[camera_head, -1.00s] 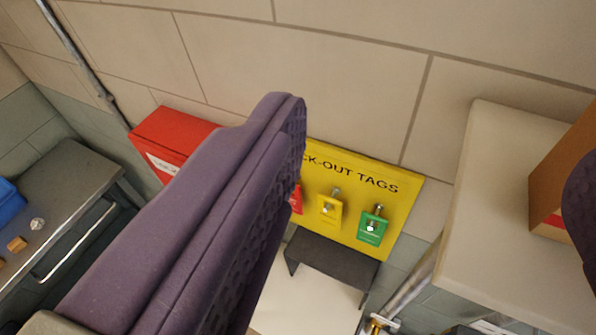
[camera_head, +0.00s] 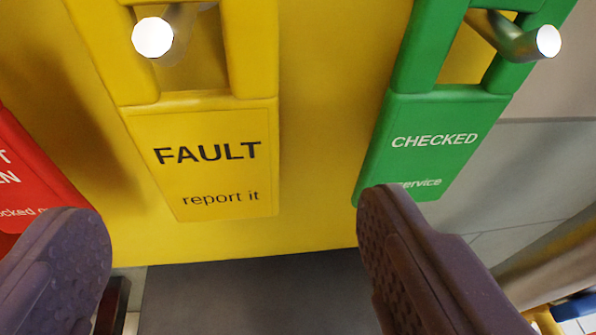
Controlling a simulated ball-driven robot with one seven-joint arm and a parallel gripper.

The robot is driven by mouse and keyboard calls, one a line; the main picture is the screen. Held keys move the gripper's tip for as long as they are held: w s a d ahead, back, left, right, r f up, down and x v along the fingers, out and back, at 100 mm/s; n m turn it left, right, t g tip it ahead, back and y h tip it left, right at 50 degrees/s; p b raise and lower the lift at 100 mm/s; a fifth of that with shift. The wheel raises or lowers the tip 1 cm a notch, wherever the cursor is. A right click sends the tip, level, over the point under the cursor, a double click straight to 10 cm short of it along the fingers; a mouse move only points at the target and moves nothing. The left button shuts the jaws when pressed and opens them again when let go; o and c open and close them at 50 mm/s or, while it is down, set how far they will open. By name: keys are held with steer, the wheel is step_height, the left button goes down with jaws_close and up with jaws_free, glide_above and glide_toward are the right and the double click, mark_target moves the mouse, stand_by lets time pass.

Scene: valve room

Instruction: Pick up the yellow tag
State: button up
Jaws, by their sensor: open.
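The yellow tag (camera_head: 206,158) hangs from a metal peg (camera_head: 155,36) on the yellow board and reads "FAULT report it". My gripper (camera_head: 235,230) is open and empty. Its left finger is at the lower left and its right finger at the lower right, with the tag between and above them in the picture. The right fingertip overlaps the lower edge of the green tag in the picture; I cannot tell whether they touch.
The green "CHECKED" tag (camera_head: 435,140) hangs on a peg to the right. A red tag (camera_head: 30,175) is at the left edge, close to my left finger. The yellow board (camera_head: 315,165) is behind them. A dark grey surface (camera_head: 255,295) lies below the board.

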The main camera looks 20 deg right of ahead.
mark_target(210, 161)
steer(key=x, duration=0.4)
steer(key=a+x, duration=0.1)
steer(key=x, duration=0.1)
steer(key=shift+w+d+r+b, duration=0.1)
steer(key=shift+w+r+b, duration=0.15)
steer(key=shift+b, duration=0.05)
steer(key=c, duration=1)
steer(key=shift+r, duration=0.1)
steer(key=shift+c, duration=0.2)
